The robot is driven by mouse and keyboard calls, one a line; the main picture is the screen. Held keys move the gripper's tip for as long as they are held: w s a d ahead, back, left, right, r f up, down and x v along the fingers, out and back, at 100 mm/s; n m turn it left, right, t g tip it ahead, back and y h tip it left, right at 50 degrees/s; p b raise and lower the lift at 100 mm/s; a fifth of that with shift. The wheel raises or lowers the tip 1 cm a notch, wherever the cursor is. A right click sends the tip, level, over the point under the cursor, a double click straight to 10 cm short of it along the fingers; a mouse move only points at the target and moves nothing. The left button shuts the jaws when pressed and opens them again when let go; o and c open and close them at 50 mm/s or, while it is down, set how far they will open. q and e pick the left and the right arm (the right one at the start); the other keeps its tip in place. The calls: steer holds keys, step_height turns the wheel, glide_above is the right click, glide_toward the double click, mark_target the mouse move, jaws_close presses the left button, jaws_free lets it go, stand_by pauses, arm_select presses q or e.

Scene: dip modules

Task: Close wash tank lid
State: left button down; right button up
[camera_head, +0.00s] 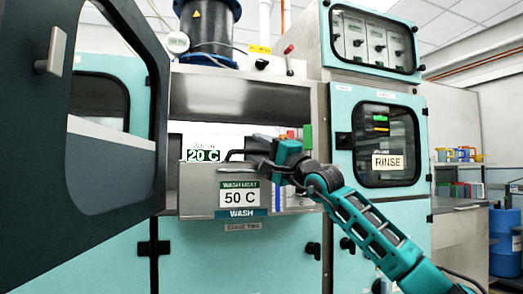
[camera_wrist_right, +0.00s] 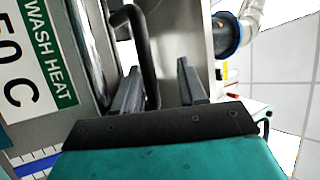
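The wash tank (camera_head: 190,205) is a grey metal box in the middle of the head view, with a "WASH HEAT 50 C" sign (camera_head: 240,198) on its front. A black bar handle (camera_head: 236,153) shows at its top edge; I cannot clearly tell the lid from the tank body. My right gripper (camera_head: 262,150) is at this handle, above the sign. In the right wrist view the gripper's two dark fingers (camera_wrist_right: 158,90) are apart, and the bent black handle (camera_wrist_right: 143,45) reaches down between them, close to the left finger. My left gripper is not in view.
A large dark door (camera_head: 110,100) with a window stands open at the left. A teal rinse cabinet (camera_head: 388,150) with a shut door is at the right. A "20 C" sign (camera_head: 203,155) shows behind the tank front. A blue drum (camera_head: 505,240) stands far right.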

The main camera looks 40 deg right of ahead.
steer(key=shift+s, duration=0.15)
